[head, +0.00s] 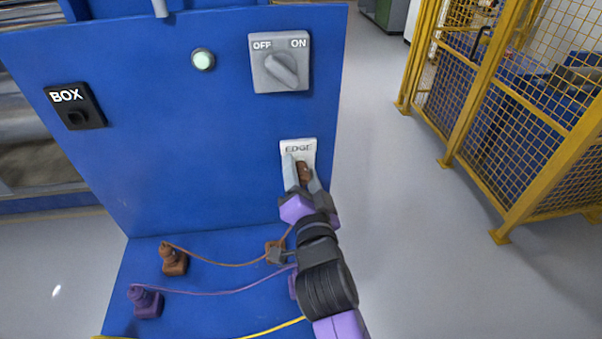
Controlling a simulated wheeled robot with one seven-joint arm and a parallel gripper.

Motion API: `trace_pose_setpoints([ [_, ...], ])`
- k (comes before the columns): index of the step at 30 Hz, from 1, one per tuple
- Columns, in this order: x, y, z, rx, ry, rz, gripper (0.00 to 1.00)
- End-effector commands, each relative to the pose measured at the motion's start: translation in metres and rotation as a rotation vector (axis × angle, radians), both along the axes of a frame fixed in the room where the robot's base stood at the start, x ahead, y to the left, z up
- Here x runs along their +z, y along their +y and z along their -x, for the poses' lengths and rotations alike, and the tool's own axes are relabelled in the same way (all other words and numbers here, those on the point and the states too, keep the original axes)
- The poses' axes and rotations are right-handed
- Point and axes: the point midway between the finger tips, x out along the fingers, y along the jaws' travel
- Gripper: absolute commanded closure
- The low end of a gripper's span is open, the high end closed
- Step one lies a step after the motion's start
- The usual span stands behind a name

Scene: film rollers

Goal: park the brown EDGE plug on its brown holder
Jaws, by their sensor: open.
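The brown plug (305,173) is at the white EDGE socket (298,147) on the upright blue panel. My gripper (300,176) is open, with its fingers around the brown plug; whether they touch it I cannot tell. A small brown block (272,246), which looks like the brown holder, is on the blue base below, partly hidden by my arm. Another brown block (174,262) stands further left on the base. A brown cord (222,264) runs from it to the right and up behind my arm.
A purple block (146,303) with a purple cord (215,293) and a yellow cord (275,328) lie on the base. The panel carries a BOX socket (76,106), a lamp (203,59) and an OFF/ON switch (280,64). A yellow fence (510,95) stands right, beyond clear floor.

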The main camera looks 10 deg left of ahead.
Motion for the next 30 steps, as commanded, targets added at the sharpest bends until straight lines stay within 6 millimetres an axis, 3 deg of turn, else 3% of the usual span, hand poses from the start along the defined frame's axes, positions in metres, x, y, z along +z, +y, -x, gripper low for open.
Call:
trace_pose_setpoints([
  [4, 0.0006, -0.0001, 0.0, -0.001, -0.001, 0.0, 0.53],
  [11, 0.0006, -0.0001, 0.0, -0.001, -0.001, 0.0, 0.98],
  [15, 0.0006, -0.0002, -0.0001, -0.001, -0.001, 0.001, 1.0],
  [16, 0.0006, -0.0002, -0.0001, -0.001, -0.001, 0.001, 0.62],
  [21, 0.0006, -0.0001, 0.0, -0.001, -0.001, 0.001, 0.28],
  [30, 0.0005, -0.0002, 0.0004, 0.0, -0.002, 0.001, 0.27],
])
